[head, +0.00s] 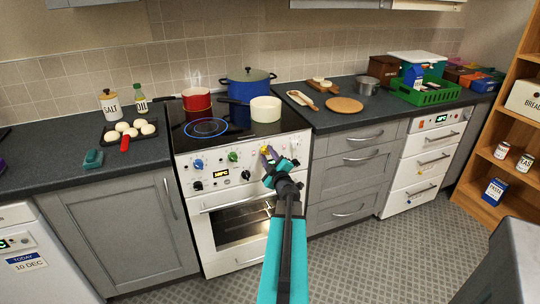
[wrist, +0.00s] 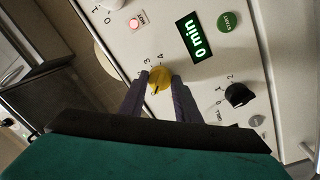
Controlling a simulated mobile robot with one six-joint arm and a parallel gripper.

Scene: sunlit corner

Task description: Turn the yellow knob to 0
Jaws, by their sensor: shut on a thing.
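The yellow knob (wrist: 158,79) is on the white oven's control panel (wrist: 205,85). My gripper (wrist: 159,84) has one purple-grey finger on each side of the knob and is shut on it. The numerals 3 and 4 show beside the knob's far edge in the wrist view; other marks are hidden by the fingers. A dark pointer mark shows on the knob's near side, but the number it points at cannot be read. In the head view my gripper (head: 267,155) is at the panel's upper right, mostly covering the knob.
A black knob (wrist: 238,94), a green START button (wrist: 229,22) and a "0 min" display (wrist: 194,37) are close by. Blue (head: 198,164) and green (head: 233,156) knobs sit to the left. A red pot (head: 196,101) and white pot (head: 265,109) stand on the hob, with a glowing ring (head: 205,127).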

